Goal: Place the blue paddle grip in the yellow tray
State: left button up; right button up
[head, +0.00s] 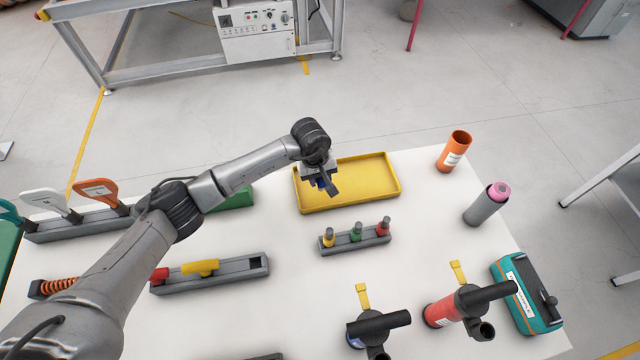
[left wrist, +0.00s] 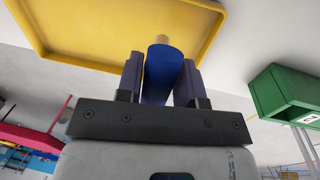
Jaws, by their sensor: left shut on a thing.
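The yellow tray (head: 365,182) lies on the far part of the white table in the head view. It also fills the top of the left wrist view (left wrist: 95,52). My left gripper (head: 326,181) is over the left part of the tray. It is shut on the blue paddle grip (left wrist: 162,75), which sits between its two fingers in the left wrist view. I cannot tell whether the grip touches the tray floor. My right gripper is not in view.
A grey holder with small yellow, green and red pieces (head: 355,240) stands in front of the tray. A green bin (left wrist: 285,95) is beside the tray. An orange cup (head: 453,150) and a grey tube (head: 485,206) stand to the right. Pumps (head: 465,305) are at front right.

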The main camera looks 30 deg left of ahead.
pick_arm(q)
jog(key=shift+f, duration=2)
jog(key=shift+w, duration=0.1)
jog(key=shift+f, duration=0.15)
jog(key=o, duration=1)
notch_tip(320, 180, up, 12)
jog(key=s+a, duration=0.1)
jog(key=shift+a, duration=0.15)
